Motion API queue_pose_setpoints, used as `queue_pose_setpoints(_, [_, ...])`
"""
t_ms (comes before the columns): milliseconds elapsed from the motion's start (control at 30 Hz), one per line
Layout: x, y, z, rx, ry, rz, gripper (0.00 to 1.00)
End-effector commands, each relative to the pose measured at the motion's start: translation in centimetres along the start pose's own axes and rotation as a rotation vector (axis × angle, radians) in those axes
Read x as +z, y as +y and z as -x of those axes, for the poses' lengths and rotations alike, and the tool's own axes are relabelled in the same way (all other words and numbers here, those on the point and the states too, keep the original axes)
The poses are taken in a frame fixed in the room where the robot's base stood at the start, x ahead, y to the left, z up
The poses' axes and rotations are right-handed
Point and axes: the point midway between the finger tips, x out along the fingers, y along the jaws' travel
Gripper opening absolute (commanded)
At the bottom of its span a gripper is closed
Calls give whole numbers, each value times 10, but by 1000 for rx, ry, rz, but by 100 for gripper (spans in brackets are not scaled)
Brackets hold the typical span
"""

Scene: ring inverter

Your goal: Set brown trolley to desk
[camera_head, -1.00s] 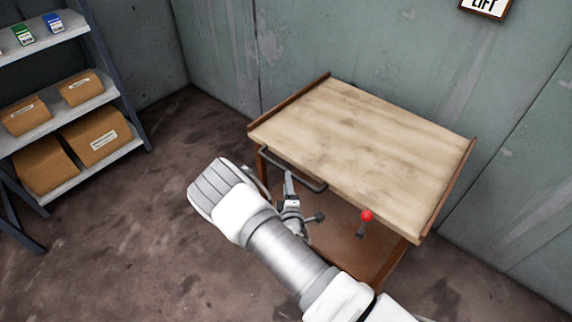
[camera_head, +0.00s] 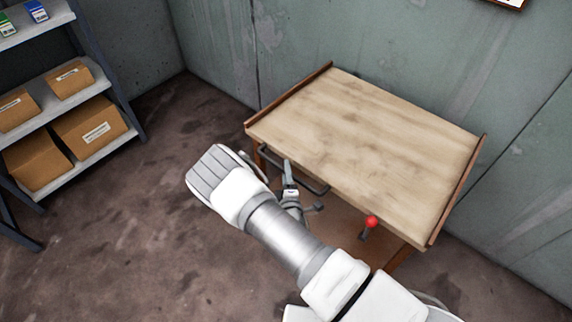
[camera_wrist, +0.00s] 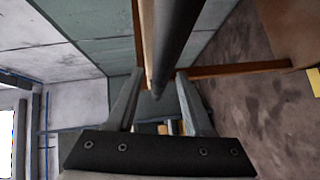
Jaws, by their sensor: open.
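The brown trolley has a pale wooden top (camera_head: 365,140) with raised brown side rails and a brown lower frame. It stands by the wall. A dark grey bar handle (camera_head: 316,187) runs along its near left edge. A lever with a red knob (camera_head: 371,221) sticks out below the near edge. My gripper (camera_wrist: 158,88) is open, and the dark handle bar (camera_wrist: 172,40) runs lengthwise between and beyond its fingers in the wrist view. Contact cannot be told. My arm hides part of the trolley's lower frame. I make out no desk.
A metal shelf rack (camera_head: 92,145) with brown boxes (camera_head: 90,132) and small packets stands at the left. Concrete walls close in behind and to the right of the trolley. The floor (camera_head: 130,240) between rack and trolley is clear.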

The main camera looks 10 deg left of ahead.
Motion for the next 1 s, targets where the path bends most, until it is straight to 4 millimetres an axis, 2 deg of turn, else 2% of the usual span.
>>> queue_pose_setpoints(567, [-1,-2,4,0,2,0,52])
queue_pose_setpoints(600, [-1,-2,4,0,2,0,50])
queue_pose_setpoints(867, [-1,-2,4,0,2,0,4])
queue_pose_setpoints(900, [-1,-2,4,0,2,0,0])
queue_pose_setpoints(1000, [-1,-2,4,0,2,0,0])
